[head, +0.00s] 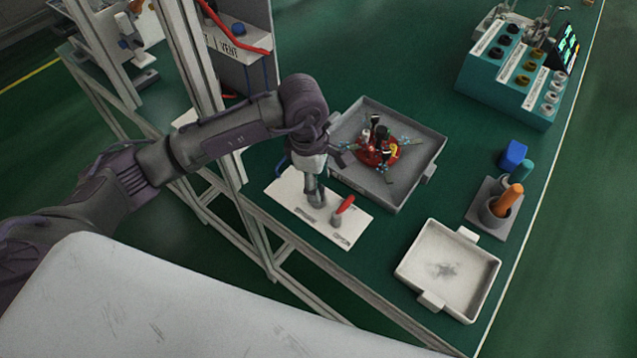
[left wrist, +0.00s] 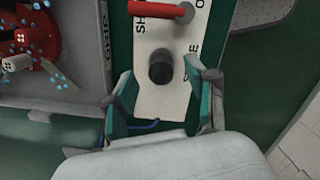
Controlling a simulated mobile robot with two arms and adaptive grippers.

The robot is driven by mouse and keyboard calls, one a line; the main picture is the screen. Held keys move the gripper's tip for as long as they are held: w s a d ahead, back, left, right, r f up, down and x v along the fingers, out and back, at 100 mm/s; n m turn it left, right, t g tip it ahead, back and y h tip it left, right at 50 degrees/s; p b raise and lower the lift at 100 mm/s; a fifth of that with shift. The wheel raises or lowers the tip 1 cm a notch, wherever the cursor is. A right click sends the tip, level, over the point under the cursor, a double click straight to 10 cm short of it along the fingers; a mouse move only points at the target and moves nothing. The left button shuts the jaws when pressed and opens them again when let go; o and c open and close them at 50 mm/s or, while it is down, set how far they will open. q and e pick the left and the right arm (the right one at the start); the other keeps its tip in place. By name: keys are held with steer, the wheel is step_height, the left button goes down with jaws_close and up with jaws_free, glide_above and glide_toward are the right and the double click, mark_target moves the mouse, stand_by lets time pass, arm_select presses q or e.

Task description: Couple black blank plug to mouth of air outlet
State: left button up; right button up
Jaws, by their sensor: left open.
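A white plate (head: 290,195) with a red-handled valve (head: 343,207) lies on the green bench; it also shows in the left wrist view (left wrist: 180,102). A short black cylinder (left wrist: 160,67) stands on this plate below the red handle (left wrist: 160,11). I cannot tell whether it is the bare air outlet or has a blank plug on it. My left gripper (head: 315,196) is low over the plate, fingers pointing down. In the left wrist view its teal-padded fingers (left wrist: 157,76) are apart on either side of the cylinder. My right gripper is not in view.
A grey tray (head: 430,160) holding a red part is behind the plate. A white tray (head: 410,262) is at the front right. A teal rack (head: 485,88) at the back right carries black, yellow and pale plugs. A cup holds an orange-handled tool (head: 510,197).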

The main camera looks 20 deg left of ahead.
arm_select(q)
step_height(320, 180, up, 11)
steer(key=a, duration=0.1)
steer(key=shift+a+f, duration=0.15)
steer(key=shift+f, duration=0.05)
stand_by(0.4)
